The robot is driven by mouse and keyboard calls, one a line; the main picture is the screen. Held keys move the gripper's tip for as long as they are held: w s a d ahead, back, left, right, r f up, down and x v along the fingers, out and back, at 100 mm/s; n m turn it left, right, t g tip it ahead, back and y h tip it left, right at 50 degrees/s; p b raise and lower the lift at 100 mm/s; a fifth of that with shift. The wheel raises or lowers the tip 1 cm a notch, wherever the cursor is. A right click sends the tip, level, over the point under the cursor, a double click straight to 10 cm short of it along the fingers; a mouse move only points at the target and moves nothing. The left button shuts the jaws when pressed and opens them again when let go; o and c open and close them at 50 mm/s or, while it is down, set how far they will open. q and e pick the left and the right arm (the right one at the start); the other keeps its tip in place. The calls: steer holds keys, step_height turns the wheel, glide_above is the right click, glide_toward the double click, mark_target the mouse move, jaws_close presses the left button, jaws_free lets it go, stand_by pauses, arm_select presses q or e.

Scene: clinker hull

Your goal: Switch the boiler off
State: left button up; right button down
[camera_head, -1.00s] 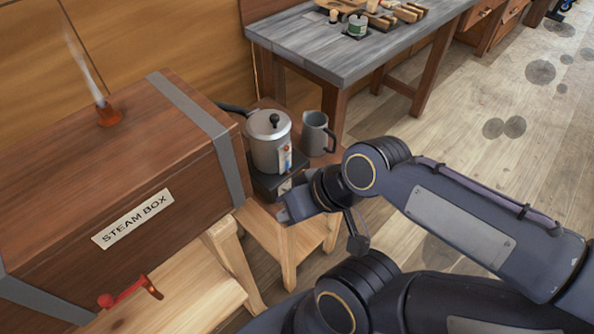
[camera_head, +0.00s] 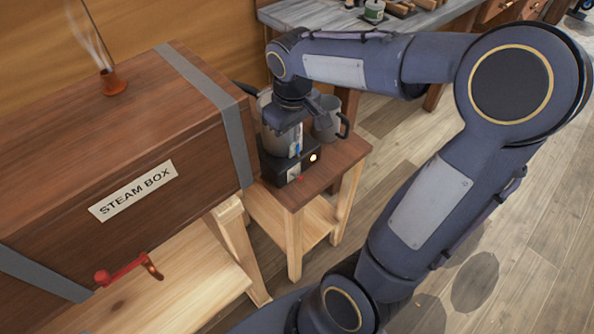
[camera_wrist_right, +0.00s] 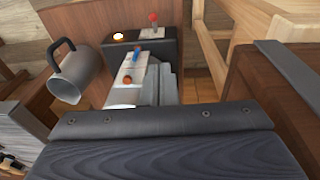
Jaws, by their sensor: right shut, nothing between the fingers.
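The boiler is a grey metal pot (camera_head: 268,140) on a black base (camera_head: 274,170), standing on a small wooden table. The base has a glowing amber lamp (camera_head: 313,157) and a red-tipped switch lever (camera_head: 299,178) on a pale plate. The wrist view also shows the lamp (camera_wrist_right: 118,37) lit and the lever (camera_wrist_right: 152,17) with its red tip. My right gripper (camera_head: 286,122) is shut and empty, in front of the pot and above the base; it partly hides the pot. I cannot tell whether it touches the pot. My left gripper is not in view.
A grey jug (camera_head: 328,122) stands close beside the boiler. The wooden steam box (camera_head: 120,130), with a smoking red vent (camera_head: 113,82) and a red handle (camera_head: 128,270), fills the left. A workbench (camera_head: 310,14) stands behind. Floor at the right is open.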

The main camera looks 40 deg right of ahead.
steer(key=shift+w, duration=0.1)
glide_above(296, 176)
steer(key=a, duration=0.1)
step_height(296, 176, down, 10)
steer(key=f, duration=0.2)
steer(key=f+b, duration=0.1)
steer(key=shift+s+d, duration=0.25)
steer(key=shift+d, duration=0.05)
steer(key=shift+s+f, duration=0.15)
steer(key=shift+f, duration=0.2)
